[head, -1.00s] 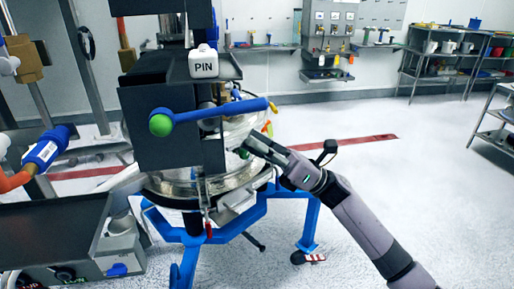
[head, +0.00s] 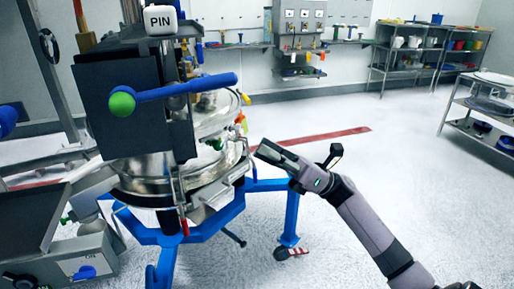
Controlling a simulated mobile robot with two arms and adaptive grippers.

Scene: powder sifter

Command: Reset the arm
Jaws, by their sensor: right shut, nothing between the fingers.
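My right gripper (head: 268,152) shows in the head view, at the end of my grey arm that comes in from the lower right. It is shut and empty. It is held in the air just right of the steel sifter (head: 213,171), with a small gap between them in the picture. My left gripper is not in view.
The sifter stands on a blue wheeled frame (head: 228,211). Shelves (head: 428,50) line the back wall.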

